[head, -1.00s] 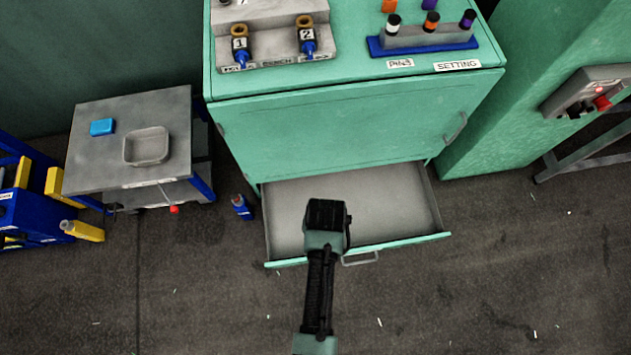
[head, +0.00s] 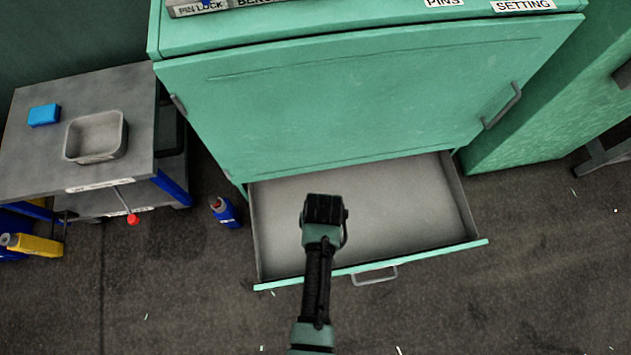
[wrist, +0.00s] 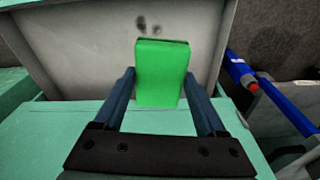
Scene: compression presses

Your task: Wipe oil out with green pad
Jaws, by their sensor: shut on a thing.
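My gripper (wrist: 161,78) is shut on the green pad (wrist: 162,72), which stands between its two blue-grey fingers in the wrist view. Ahead of the pad is the grey inside of the open drawer (wrist: 75,45), with a few dark oil spots (wrist: 148,25) just beyond the pad's far edge. I cannot tell whether the pad touches the drawer surface. In the head view the drawer (head: 400,200) is pulled out below the green cabinet. My arm reaches over it, and its wrist (head: 323,212) hides the fingers, the pad and the oil spots.
The green cabinet (head: 330,105) stands behind the drawer. At left a grey table (head: 140,110) carries a blue block (head: 44,115) and an empty grey tray (head: 96,137). A blue bottle (head: 225,212) stands on the floor left of the drawer. The floor at right is mostly clear.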

